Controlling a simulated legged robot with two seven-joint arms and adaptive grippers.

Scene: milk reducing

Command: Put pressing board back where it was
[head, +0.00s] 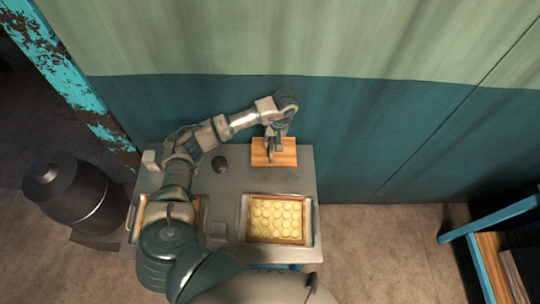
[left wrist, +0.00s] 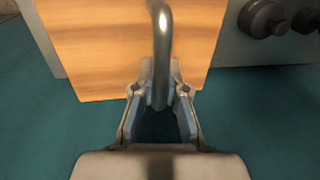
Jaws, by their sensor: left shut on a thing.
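The pressing board (head: 287,159) is a flat orange-brown wooden board with a metal handle. In the head view it is at the far right part of the grey table, close to the teal wall. I cannot tell whether it touches the table. My left gripper (head: 275,143) is above the board and shut on its handle. In the left wrist view the curved metal handle (left wrist: 163,35) runs between the fingers of the gripper (left wrist: 160,88), with the wooden board (left wrist: 95,45) behind it. My right gripper is not in view.
The grey table (head: 225,190) bears a wood-framed tray (head: 247,239) of several pale round pieces at the front right. Another tray (head: 143,213) at the left is partly hidden by my arm. A dark barrel (head: 72,195) stands left.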

